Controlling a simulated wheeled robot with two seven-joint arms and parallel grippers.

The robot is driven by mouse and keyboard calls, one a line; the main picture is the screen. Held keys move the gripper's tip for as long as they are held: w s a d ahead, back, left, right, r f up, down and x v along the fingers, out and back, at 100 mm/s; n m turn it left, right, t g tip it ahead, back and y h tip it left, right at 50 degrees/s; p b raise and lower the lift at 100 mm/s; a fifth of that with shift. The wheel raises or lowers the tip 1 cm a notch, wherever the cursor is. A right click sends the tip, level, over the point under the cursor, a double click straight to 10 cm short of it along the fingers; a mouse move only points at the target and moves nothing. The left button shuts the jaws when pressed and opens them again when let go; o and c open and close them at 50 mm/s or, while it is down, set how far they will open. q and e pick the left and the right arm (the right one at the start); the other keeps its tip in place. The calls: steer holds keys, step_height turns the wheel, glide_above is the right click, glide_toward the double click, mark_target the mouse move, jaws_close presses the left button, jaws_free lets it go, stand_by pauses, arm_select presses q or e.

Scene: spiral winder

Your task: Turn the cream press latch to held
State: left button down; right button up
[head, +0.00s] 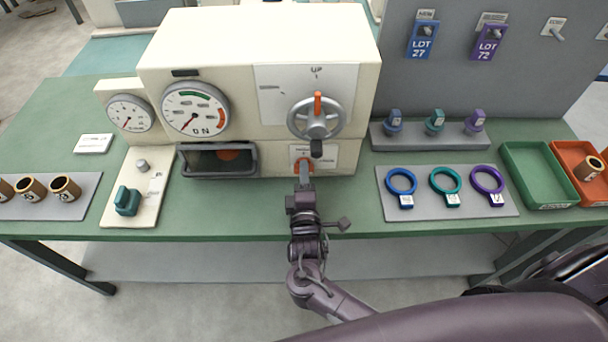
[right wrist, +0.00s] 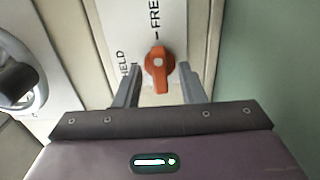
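The cream press (head: 215,38) stands at the back of the green bench. Its orange latch knob (right wrist: 158,72) sits on a white plate (right wrist: 172,18) lettered HELD and FREE. My right gripper (right wrist: 160,80) is open, one finger on each side of the knob, with a visible gap on both sides. In the head view the right gripper (head: 303,184) is in front of the latch plate (head: 322,153) and partly hides the knob. My left gripper is not in view.
Coloured rings lie on a grey mat (head: 450,208) to the right, beside a green tray (head: 540,190).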

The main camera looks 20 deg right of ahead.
steer(key=c, duration=0.7)
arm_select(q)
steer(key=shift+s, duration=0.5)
arm_select(e)
jaws_close()
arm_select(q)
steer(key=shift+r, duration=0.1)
